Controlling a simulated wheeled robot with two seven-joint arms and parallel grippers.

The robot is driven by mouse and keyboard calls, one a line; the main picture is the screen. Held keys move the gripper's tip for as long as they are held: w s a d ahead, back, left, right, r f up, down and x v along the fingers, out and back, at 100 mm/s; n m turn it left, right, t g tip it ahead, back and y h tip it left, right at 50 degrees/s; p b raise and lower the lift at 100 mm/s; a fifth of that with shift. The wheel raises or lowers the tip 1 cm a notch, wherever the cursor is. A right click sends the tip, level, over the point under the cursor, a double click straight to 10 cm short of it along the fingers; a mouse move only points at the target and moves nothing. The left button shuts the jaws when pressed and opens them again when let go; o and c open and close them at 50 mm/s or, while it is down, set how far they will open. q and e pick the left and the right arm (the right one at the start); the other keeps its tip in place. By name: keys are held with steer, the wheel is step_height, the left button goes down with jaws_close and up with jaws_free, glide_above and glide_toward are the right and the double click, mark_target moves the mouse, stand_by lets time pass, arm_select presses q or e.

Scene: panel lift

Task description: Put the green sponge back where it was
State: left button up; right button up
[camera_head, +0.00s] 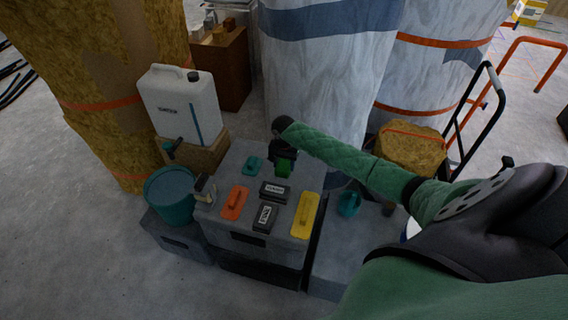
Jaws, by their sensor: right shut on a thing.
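The green sponge (283,168) is in the jaws of my right gripper (284,158), at the far right part of the grey box top (228,168). My right arm comes in from the right, and the gripper points down. The gripper is shut on the sponge and hides its upper part. I cannot tell whether the sponge touches the box top. My left gripper is out of view.
On the box top are a small teal item (253,164), an orange float (235,203), a yellow float (305,215) and two dark labelled blocks (274,191), (265,217). A teal bucket (170,210) and white canister (178,105) stand left. Large wrapped rolls (320,90) stand behind.

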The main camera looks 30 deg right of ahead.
mark_target(284, 164)
steer(key=o, duration=0.9)
steer(key=shift+f, duration=0.1)
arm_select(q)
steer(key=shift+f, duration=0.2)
arm_select(e)
steer(key=shift+o, duration=0.2)
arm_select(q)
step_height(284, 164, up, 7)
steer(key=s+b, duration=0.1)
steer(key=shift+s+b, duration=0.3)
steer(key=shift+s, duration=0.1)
arm_select(e)
step_height(284, 164, up, 12)
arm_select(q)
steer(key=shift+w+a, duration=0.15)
